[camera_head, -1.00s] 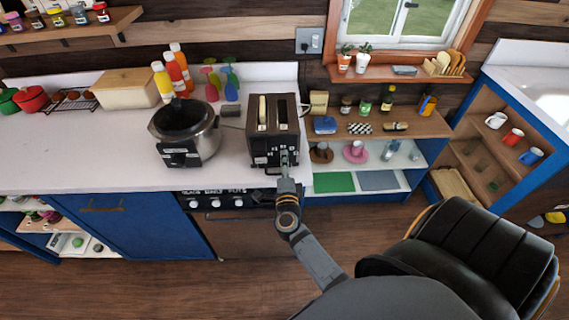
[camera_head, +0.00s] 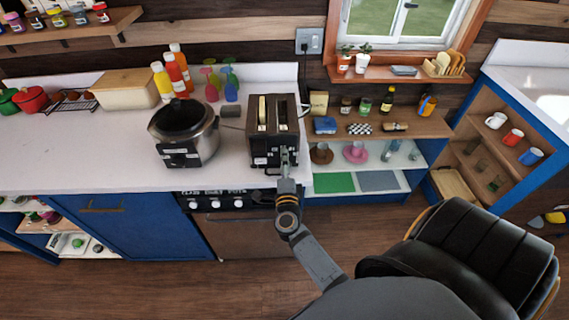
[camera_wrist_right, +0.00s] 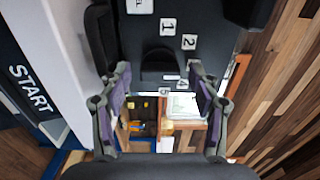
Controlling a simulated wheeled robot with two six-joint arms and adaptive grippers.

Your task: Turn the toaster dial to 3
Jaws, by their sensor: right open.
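The dark toaster (camera_head: 258,144) stands on the white counter, with bread showing in its left slot. My right gripper (camera_head: 286,158) is at the front right of the toaster. In the right wrist view the gripper (camera_wrist_right: 158,88) is open, with one finger on each side below the black round dial (camera_wrist_right: 160,62) on the dark front panel. White number labels, among them 1 (camera_wrist_right: 168,27), 2 (camera_wrist_right: 189,42) and 5 (camera_wrist_right: 165,92), surround the dial. I cannot tell where the dial points, or whether the fingers touch it. My left gripper is not in view.
A slow cooker (camera_head: 186,136) stands close to the left of the toaster. Bottles (camera_head: 181,73) stand behind it. Open shelves (camera_head: 420,127) with jars and cups are to the right. A black chair (camera_head: 465,262) is at the lower right.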

